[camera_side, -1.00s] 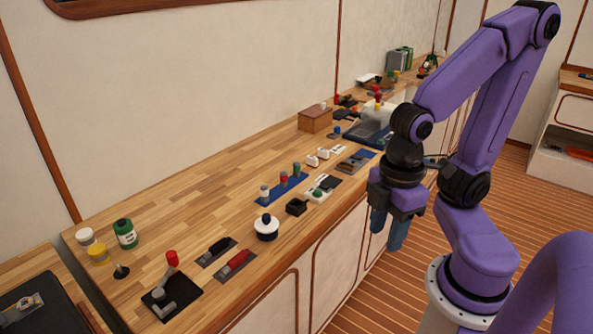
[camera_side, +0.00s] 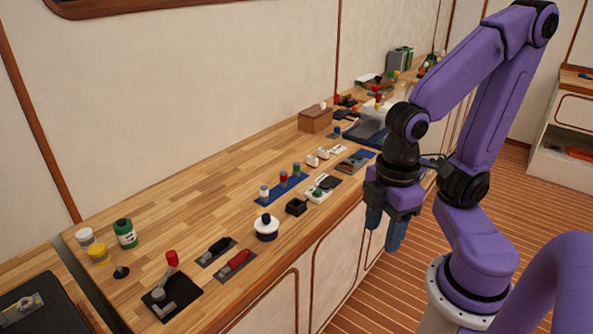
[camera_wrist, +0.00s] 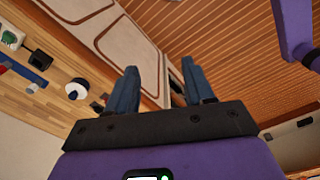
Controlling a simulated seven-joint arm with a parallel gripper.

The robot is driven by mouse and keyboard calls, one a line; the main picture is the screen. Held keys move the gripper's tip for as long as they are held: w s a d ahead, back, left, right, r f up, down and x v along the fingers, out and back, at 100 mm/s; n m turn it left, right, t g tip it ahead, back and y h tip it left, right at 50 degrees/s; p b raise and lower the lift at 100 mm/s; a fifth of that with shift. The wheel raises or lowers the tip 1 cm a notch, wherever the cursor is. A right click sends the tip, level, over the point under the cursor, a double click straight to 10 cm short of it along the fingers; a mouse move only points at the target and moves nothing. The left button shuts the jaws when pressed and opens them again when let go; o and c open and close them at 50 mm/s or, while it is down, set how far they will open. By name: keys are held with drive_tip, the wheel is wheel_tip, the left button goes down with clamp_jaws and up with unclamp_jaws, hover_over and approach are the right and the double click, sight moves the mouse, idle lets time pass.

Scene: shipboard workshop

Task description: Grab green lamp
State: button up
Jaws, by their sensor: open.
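A small green-topped peg (camera_side: 297,167), which looks like a green lamp, stands upright at the far end of a blue strip (camera_side: 270,196) on the wooden bench. A red-topped peg (camera_side: 283,179) and a white-topped peg (camera_side: 264,191) stand on the same strip. A second small green piece (camera_side: 317,193) sits on a white block close by. I cannot tell for sure which one is the lamp. My gripper (camera_side: 384,228) hangs open and empty in front of the bench edge, apart from both. Its blue fingers also show in the wrist view (camera_wrist: 160,66).
A white round pot with a dark knob (camera_side: 266,229) and a black box (camera_side: 296,206) stand near the bench's front edge. A red-knobbed lever (camera_side: 171,262), a green jar (camera_side: 125,233) and a wooden box (camera_side: 315,119) are further off. Bare bench lies behind the strip.

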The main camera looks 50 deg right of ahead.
drive_tip(key=w+a+m+t+h, duration=0.1)
drive_tip(key=w+m+h, duration=0.2)
drive_tip(key=w+m, duration=0.9)
drive_tip(key=w+a+m+h, duration=0.2)
drive_tip(key=w+m+h, duration=0.15)
drive_tip(key=w, duration=1.65)
drive_tip(key=m+g+h, duration=0.4)
drive_tip(key=m+h, duration=0.2)
drive_tip(key=m, duration=1.1)
approach(296, 162)
drive_tip(key=x, duration=0.4)
drive_tip(key=shift+s+d, duration=0.1)
drive_tip(key=shift+d, duration=0.25)
drive_tip(key=shift+x, duration=2.8)
drive_tip(key=shift+a+f, duration=0.15)
drive_tip(key=shift+f, duration=0.05)
clamp_jaws()
